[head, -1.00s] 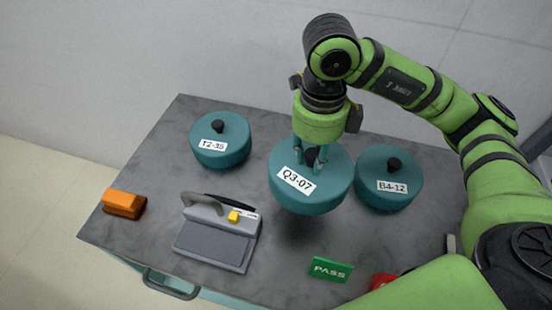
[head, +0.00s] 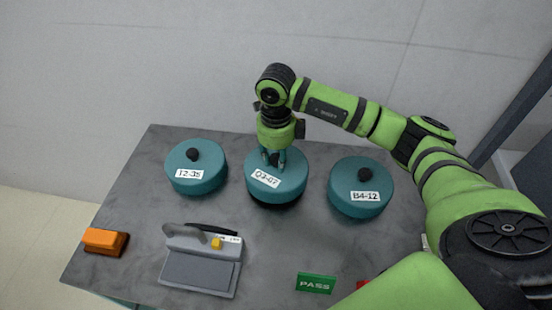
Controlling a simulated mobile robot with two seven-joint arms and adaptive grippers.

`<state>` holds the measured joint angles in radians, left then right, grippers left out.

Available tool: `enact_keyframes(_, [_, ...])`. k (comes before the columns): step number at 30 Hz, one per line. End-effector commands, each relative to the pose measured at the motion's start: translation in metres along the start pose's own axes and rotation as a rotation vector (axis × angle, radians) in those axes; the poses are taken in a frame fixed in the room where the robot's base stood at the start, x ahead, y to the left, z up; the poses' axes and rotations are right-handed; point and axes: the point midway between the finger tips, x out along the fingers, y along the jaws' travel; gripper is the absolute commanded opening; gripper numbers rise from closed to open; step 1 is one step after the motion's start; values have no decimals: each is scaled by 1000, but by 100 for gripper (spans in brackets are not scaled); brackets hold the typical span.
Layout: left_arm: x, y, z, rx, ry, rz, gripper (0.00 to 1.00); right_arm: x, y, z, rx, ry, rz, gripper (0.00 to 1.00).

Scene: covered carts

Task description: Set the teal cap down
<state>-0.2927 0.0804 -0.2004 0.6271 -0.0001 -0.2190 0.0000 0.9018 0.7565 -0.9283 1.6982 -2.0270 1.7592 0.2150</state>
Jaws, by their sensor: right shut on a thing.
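My right gripper (head: 273,158) is shut on the black knob of the teal cap labelled Q3-07 (head: 290,180), coming from above. This cap is between the teal cap labelled T2-35 (head: 197,180) on the left and the teal cap labelled B4-12 (head: 360,205) on the right, apart from both. It looks about level. A dark band shows under its front edge; I cannot tell whether it is a base or shadow, or whether the cap touches what is below. My left gripper is not in view.
The grey cart top (head: 130,195) holds an orange block (head: 103,240) at left, a grey device with a handle and yellow button (head: 200,270) in front, and a green PASS sign (head: 315,284). A red thing (head: 362,284) is partly hidden by my arm.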

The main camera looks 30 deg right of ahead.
Motion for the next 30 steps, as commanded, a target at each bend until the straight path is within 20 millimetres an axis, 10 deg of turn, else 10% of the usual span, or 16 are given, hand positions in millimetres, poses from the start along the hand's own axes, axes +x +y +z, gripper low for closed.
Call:
enact_keyframes(16, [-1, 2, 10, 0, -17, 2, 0, 22, 0, 0, 0, -2, 0, 0])
enact_keyframes(17, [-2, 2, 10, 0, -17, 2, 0, 20, 0, 0, 0, -2, 0, 43])
enact_keyframes(18, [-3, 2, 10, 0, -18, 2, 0, 20, 0, 0, 1, -2, 0, 54])
enact_keyframes(30, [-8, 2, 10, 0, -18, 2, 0, 14, 0, 0, 1, -2, 0, 54])
